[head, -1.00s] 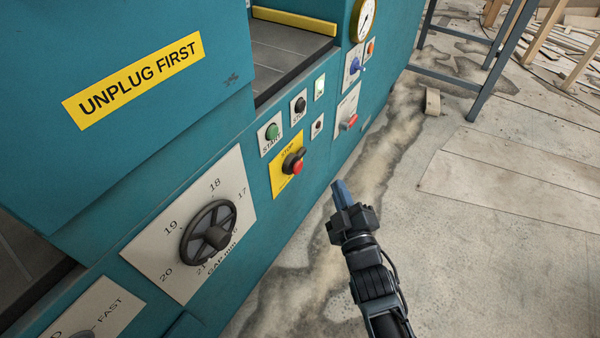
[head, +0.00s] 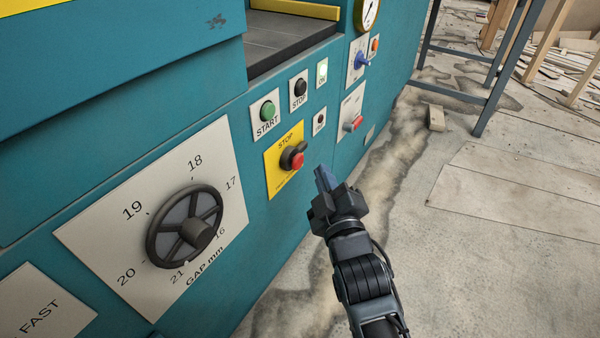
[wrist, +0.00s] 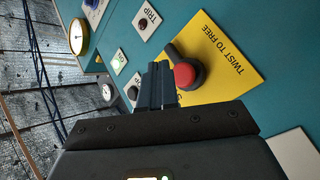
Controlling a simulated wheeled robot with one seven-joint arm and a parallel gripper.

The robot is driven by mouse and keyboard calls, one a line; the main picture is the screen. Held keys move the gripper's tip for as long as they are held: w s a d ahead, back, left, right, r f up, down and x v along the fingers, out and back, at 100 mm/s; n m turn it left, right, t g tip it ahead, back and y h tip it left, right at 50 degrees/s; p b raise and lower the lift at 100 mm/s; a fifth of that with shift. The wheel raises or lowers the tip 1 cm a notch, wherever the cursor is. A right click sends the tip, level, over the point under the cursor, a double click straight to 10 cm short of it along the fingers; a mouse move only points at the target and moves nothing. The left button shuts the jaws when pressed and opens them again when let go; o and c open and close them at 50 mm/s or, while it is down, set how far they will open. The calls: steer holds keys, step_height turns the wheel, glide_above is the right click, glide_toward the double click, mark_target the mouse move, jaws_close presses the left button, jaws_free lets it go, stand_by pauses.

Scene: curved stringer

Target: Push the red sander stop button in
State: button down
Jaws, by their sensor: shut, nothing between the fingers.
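The red stop button (head: 297,161) sits in a dark collar with a dark lever-like piece beside it, on a yellow plate (head: 273,182) marked STOP, on the teal machine's front. In the wrist view the red button (wrist: 185,75) shows just right of my fingertips, with "TWIST TO FREE" on the yellow plate (wrist: 228,62). My gripper (head: 324,178) is shut and empty, its blue-grey fingers pointing up toward the panel, slightly right of and below the button in the head view. The closed fingers also show in the wrist view (wrist: 158,82). They appear apart from the button, though the exact gap is unclear.
A green START button (head: 267,111), a black STOP button (head: 299,88), a lit ON lamp (head: 322,72) and a small TRIP button (head: 319,119) surround the yellow plate. A gap handwheel (head: 187,226) protrudes at left.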

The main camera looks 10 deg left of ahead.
steer(key=shift+w+a+b, duration=0.25)
steer(key=shift+a+b, duration=0.55)
steer(key=shift+a, duration=0.05)
steer(key=shift+w+a+f+b, duration=0.1)
steer(key=shift+a+b, duration=0.2)
steer(key=shift+b, duration=0.15)
stand_by(1.4)
steer(key=shift+w+a+b, duration=0.2)
steer(key=shift+a+b, duration=0.4)
steer(key=shift+b, duration=0.05)
stand_by(1.1)
steer(key=shift+r, duration=0.2)
steer(key=shift+s+d+f+p, duration=0.1)
steer(key=shift+s+d+p, duration=0.2)
steer(key=shift+d+p, duration=0.7)
steer(key=shift+a, duration=0.15)
steer(key=shift+p, duration=0.4)
